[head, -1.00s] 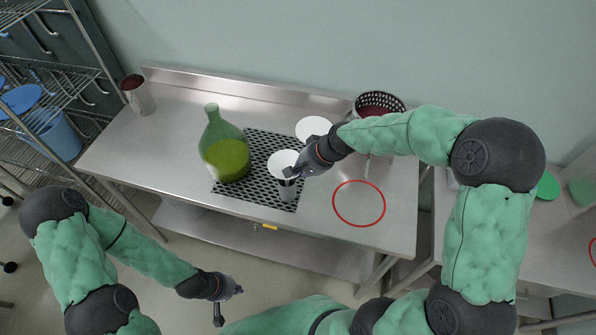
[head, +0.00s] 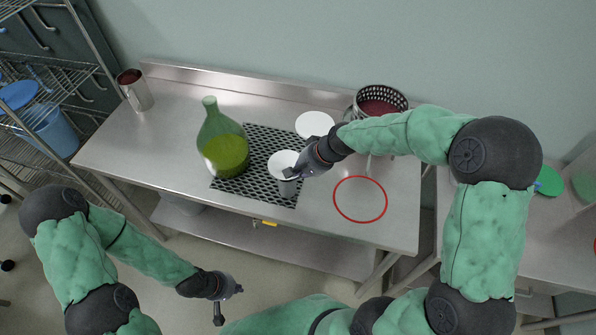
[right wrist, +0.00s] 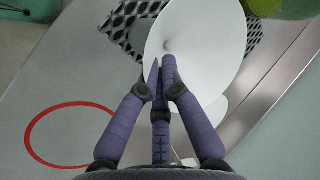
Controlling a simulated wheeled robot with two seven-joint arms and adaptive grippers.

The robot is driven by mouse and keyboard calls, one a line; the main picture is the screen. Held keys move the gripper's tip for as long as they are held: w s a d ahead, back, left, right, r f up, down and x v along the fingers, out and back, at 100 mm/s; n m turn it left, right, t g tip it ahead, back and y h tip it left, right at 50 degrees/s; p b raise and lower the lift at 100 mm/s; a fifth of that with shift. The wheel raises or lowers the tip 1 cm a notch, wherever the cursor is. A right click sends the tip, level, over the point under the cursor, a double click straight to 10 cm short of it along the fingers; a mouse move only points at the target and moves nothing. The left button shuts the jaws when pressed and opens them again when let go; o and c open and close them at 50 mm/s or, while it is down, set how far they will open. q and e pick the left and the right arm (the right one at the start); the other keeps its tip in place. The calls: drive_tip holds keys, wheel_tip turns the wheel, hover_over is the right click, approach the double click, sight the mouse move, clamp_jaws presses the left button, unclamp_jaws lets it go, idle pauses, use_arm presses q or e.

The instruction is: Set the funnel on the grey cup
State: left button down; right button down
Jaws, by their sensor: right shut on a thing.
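The white funnel (head: 283,160) is in my right gripper (head: 292,173), which is shut on its near right edge. I cannot tell whether the funnel touches the cup. In the right wrist view the funnel (right wrist: 205,40) fills the top middle, with my fingertips (right wrist: 162,68) at its edge. My left gripper (head: 229,303) is open and empty, in front of the table and away from the cup.
A white disc (head: 314,123) lies behind, near a perforated metal pot (head: 381,98). A metal beaker (head: 135,90) stands at the back left. A red ring (head: 360,199) marks bare steel table at right.

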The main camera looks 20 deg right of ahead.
drive_tip(key=shift+f, duration=0.35)
drive_tip(key=c, duration=1.4)
unclamp_jaws()
drive_tip(key=shift+o, duration=0.2)
drive_tip(key=shift+d+r, duration=0.1)
drive_tip(key=shift+r, duration=0.05)
drive_tip(key=v, duration=1.1)
drive_tip(key=shift+s+r, duration=0.25)
drive_tip(key=shift+r, duration=0.05)
drive_tip(key=shift+d, duration=0.15)
